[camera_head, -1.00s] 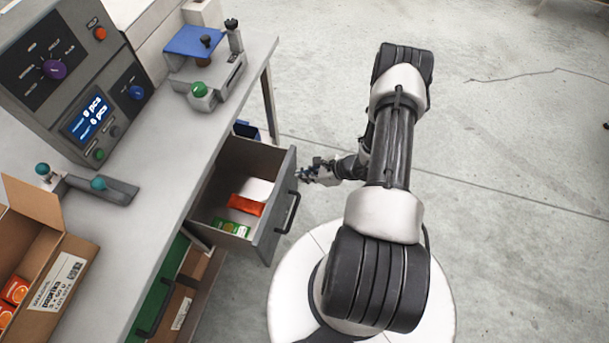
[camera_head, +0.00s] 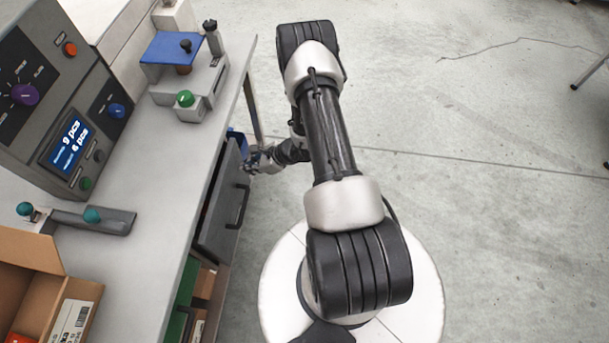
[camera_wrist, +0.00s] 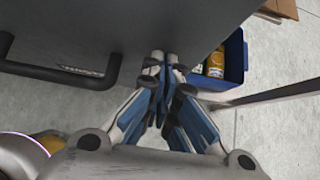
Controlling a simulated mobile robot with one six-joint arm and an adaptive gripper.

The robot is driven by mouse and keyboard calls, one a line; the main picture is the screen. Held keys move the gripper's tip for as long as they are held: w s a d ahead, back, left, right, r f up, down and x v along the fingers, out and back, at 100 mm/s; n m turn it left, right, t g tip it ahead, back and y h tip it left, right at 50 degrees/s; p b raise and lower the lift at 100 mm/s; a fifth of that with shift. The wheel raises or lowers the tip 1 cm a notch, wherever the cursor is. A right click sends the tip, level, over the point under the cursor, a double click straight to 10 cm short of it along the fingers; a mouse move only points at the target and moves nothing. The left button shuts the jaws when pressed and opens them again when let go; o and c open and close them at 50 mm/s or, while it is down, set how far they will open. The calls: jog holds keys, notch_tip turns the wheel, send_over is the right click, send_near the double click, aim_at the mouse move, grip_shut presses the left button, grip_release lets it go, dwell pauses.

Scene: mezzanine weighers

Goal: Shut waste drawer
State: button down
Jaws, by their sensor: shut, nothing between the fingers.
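The grey waste drawer (camera_head: 224,200) under the bench is mostly pushed in, with only a narrow dark gap showing behind its front in the head view. Its contents are hidden. Its dark bar handle (camera_head: 238,206) is on the front face. My gripper (camera_head: 250,161) is shut and empty at the far end of the drawer front, beside the handle. In the wrist view, the gripper fingertips (camera_wrist: 163,58) are at the grey drawer front (camera_wrist: 130,25), seeming to touch it, and the handle (camera_wrist: 70,72) is to their left.
A blue bin (camera_wrist: 235,55) holding bottles or packets stands beyond the drawer, near a table leg (camera_head: 252,105). The bench top (camera_head: 150,180) carries a control panel, levers and an open cardboard box (camera_head: 45,285). Clear floor lies to the right.

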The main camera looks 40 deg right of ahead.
aim_at(238, 165)
jog(key=w+a, duration=0.2)
jog(key=w, duration=0.1)
jog(key=shift+w+a+b, duration=0.1)
jog(key=shift+a+b, duration=0.15)
jog(key=shift+b, duration=0.15)
jog(key=shift+w+a, duration=0.1)
jog(key=shift+w, duration=0.05)
jog(key=shift+r, duration=0.1)
